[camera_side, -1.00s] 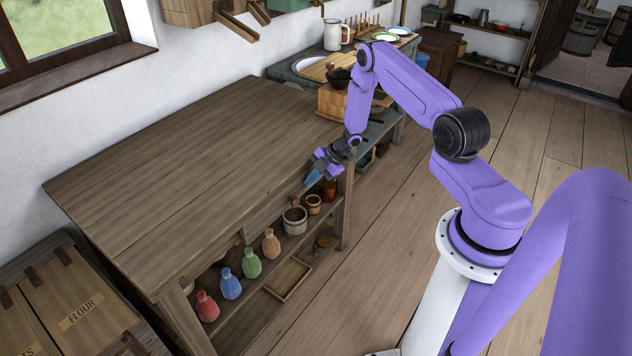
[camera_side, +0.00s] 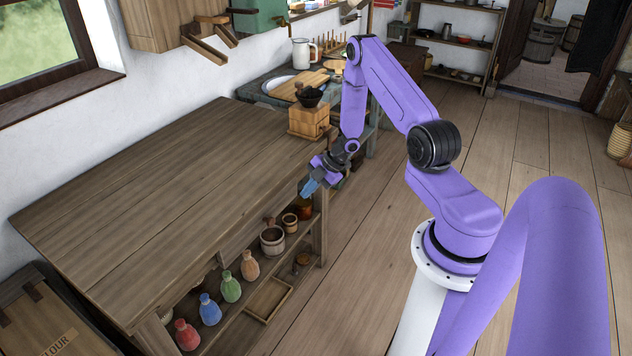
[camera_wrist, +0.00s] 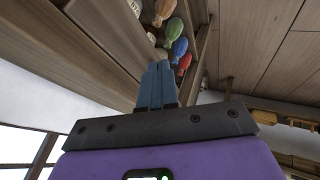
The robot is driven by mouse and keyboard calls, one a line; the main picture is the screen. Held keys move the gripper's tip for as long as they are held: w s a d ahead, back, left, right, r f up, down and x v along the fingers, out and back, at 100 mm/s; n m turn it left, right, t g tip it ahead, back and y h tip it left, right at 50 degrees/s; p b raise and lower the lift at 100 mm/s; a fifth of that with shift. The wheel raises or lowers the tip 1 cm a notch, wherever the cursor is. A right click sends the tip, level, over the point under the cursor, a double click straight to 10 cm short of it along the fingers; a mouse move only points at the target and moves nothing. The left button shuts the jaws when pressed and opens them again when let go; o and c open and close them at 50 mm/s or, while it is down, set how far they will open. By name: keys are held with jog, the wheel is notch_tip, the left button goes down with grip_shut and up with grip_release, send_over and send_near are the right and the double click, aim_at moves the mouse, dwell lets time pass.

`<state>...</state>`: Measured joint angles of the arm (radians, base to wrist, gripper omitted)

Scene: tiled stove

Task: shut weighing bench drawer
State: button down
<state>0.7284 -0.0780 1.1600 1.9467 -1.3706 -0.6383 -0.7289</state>
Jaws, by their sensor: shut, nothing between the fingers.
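The weighing bench (camera_side: 150,200) is the long wooden table on the left in the side view, with an open shelf under its top. A wooden front strip (camera_side: 236,243) runs below the top edge; I cannot tell clearly which part is the drawer or how far it stands out. My gripper (camera_side: 308,188) has its blue fingers together and empty, pointing down and left at the front edge near the bench's right corner. In the wrist view the fingers (camera_wrist: 158,75) point along the bench's wooden underside (camera_wrist: 90,40). Contact with the wood cannot be told.
A shallow tray (camera_side: 268,299) lies lower. The floor (camera_side: 345,265) in front is clear.

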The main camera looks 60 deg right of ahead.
jog(key=v, duration=0.3)
jog(key=shift+d+r, duration=0.1)
jog(key=shift+r, duration=0.05)
jog(key=c, duration=1.6)
grip_release()
jog(key=shift+s+r, duration=0.15)
jog(key=o, duration=0.5)
jog(key=shift+s+d, duration=0.1)
jog(key=o, duration=0.3)
jog(key=shift+s+f, duration=0.1)
jog(key=shift+f, duration=0.15)
jog(key=m+t+h, duration=0.5)
jog(key=m+t, duration=0.7)
jog(key=m, duration=0.5)
send_near(273, 222)
jog(key=shift+w, duration=4.15)
jog(key=shift+c, duration=0.2)
